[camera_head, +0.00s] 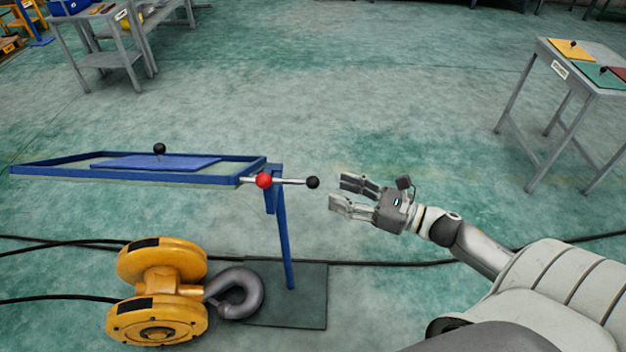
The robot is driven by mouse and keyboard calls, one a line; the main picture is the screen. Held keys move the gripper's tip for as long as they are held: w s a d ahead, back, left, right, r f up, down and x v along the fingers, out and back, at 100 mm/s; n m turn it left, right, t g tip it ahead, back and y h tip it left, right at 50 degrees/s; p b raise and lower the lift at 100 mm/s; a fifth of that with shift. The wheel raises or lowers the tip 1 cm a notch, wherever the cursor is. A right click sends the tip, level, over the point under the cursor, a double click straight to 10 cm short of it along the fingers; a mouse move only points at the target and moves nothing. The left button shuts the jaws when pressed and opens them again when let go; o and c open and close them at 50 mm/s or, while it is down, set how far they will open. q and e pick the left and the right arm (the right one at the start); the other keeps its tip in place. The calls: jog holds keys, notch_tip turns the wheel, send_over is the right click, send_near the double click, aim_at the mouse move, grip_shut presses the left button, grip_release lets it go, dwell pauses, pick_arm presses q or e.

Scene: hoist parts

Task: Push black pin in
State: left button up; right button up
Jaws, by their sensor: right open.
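A black ball-ended pin (313,183) sticks out to the right from the end of the blue frame (180,180), on a thin metal rod. A red ball (264,181) sits on the same rod, closer to the frame. My right gripper (337,192) is open and empty. Its fingers point left, close to the right of the black ball, and I see a small gap between them in the picture. My left gripper does not show.
A blue plate with a black knob (160,150) lies in the frame. A blue post on a dark base plate (300,310) holds the frame. A yellow hoist block with a grey hook (160,290) is on the floor. Tables (530,95) stand far right and far left (95,60).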

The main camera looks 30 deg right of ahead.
aim_at(318, 183)
jog(key=p+x, duration=0.1)
jog(key=x, duration=0.7)
grip_shut()
dwell(0.4)
